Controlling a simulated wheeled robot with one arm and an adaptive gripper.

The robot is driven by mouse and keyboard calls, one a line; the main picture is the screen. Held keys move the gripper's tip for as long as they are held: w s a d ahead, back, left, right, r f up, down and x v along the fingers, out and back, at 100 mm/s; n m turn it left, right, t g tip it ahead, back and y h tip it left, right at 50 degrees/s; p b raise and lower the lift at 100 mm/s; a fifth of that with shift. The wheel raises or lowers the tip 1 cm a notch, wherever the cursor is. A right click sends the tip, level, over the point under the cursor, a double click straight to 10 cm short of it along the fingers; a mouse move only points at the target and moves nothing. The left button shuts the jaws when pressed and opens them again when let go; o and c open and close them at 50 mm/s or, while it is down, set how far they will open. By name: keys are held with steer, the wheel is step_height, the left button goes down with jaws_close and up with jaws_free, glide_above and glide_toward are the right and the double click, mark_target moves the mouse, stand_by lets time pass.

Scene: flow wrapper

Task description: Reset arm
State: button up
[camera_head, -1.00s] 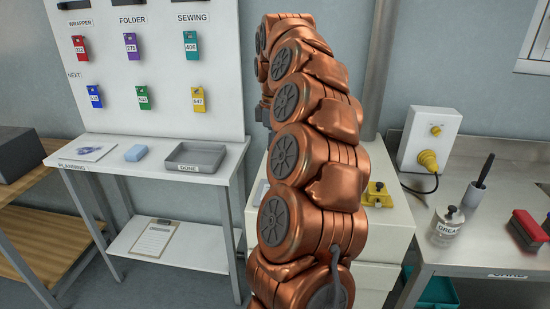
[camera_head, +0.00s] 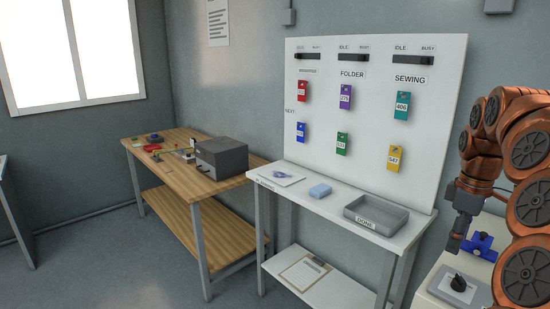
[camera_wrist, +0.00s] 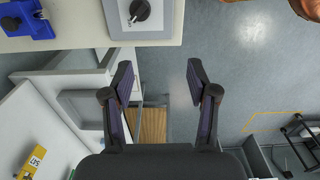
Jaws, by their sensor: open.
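My copper arm is folded at the right edge of the head view. My gripper (camera_head: 455,242) hangs from it, pointing down, beside the cream cabinet. In the wrist view my gripper (camera_wrist: 160,75) is open, its two dark fingers apart with only floor and part of a wooden shelf seen beyond them. Nothing is held.
A white board (camera_head: 376,115) with several coloured numbered tags stands behind a white table (camera_head: 333,207). A wooden bench (camera_head: 178,178) with a grey box (camera_head: 221,158) stands to the left. Floor in front is clear.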

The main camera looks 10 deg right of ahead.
steer(key=s+a+f+m, duration=0.15)
steer(key=s+a, duration=0.25)
steer(key=a, duration=0.6)
steer(key=s+a+f, duration=0.2)
steer(key=s+a, duration=0.1)
steer(key=a, duration=0.7)
steer(key=s+a+f+m+g, duration=0.1)
steer(key=s+a+f, duration=0.3)
steer(key=s, duration=0.5)
steer(key=s+a+f+m, duration=0.4)
steer(key=s+f, duration=0.1)
steer(key=s, duration=0.4)
steer(key=shift+a+f+m+g, duration=0.35)
steer(key=shift+f+g, duration=0.05)
